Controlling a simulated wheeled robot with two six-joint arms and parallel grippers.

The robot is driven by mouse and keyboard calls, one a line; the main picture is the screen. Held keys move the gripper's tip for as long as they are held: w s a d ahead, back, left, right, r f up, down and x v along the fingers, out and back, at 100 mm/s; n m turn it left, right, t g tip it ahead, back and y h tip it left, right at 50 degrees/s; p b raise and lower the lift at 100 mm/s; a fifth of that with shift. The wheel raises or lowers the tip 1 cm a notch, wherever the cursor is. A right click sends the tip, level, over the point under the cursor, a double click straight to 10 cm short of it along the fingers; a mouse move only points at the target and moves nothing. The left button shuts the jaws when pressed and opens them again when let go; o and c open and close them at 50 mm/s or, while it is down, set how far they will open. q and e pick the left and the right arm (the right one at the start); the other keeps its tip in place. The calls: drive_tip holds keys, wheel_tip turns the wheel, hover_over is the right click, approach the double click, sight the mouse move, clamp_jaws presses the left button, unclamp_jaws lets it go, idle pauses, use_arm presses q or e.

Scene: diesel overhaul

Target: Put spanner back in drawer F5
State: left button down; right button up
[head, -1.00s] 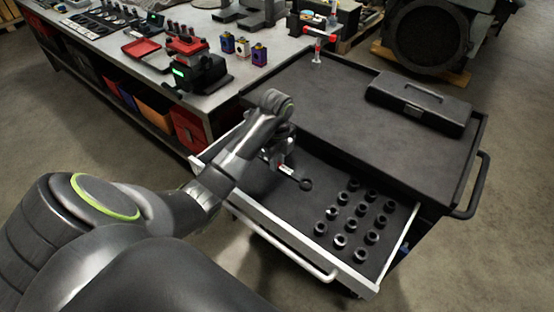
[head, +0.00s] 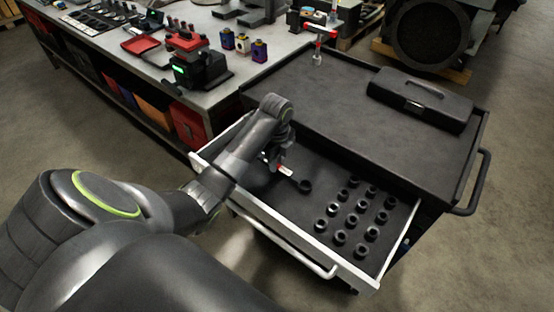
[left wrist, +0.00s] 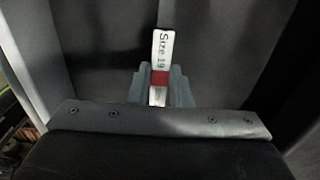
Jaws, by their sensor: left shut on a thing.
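The spanner (head: 286,171) is in my left gripper (head: 274,160), over the left part of the open drawer (head: 262,214) in the head view. Its dark ring end (head: 305,186) points right, towards the sockets. I cannot tell whether it touches the drawer floor. In the left wrist view the spanner's white tag (left wrist: 163,48) reads "Size 19", with a red band below. The left fingers (left wrist: 160,86) are shut on the spanner; my wrist hides part of it in the head view. My right gripper is not in view.
Several dark sockets (head: 352,221) stand in rows in the drawer's right half. A black case (head: 420,98) lies on the cart top (head: 340,105). A workbench (head: 222,85) with tools stands behind left. The drawer floor between the spanner and the sockets is clear.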

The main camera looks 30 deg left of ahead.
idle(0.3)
use_arm(q)
drive_tip(key=shift+f, duration=0.15)
drive_tip(key=shift+f+b, duration=0.55)
drive_tip(key=shift+f, duration=0.45)
drive_tip(key=c, duration=1.3)
unclamp_jaws()
drive_tip(key=shift+o, duration=0.2)
drive_tip(key=shift+r, duration=0.1)
